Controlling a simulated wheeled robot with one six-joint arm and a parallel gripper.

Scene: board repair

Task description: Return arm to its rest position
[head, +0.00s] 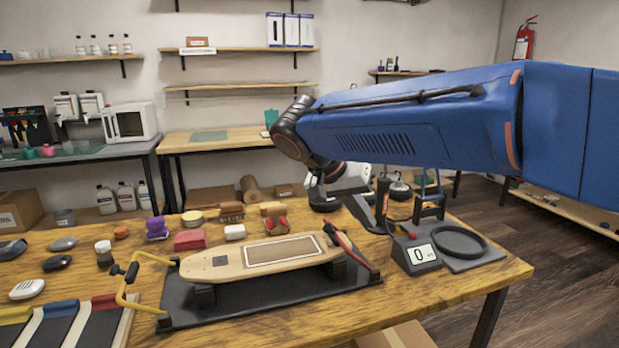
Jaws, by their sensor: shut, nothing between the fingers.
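My blue arm reaches in from the right edge, above the workbench, and bends down at a black joint. My gripper (366,213) is at its end, low over the right part of the bench, shut and empty. It is partly lost among dark tools behind the board. A wooden skateboard deck (215,264) with a framed grey-brown panel on top rests on a black stand (240,312). A yellow clamp arm stands at its left end and a red-handled one at its right. My gripper is apart from the deck, behind its right end.
Small blocks, including a red one (190,240), line the back of the workbench (440,307). Open floor shows at right.

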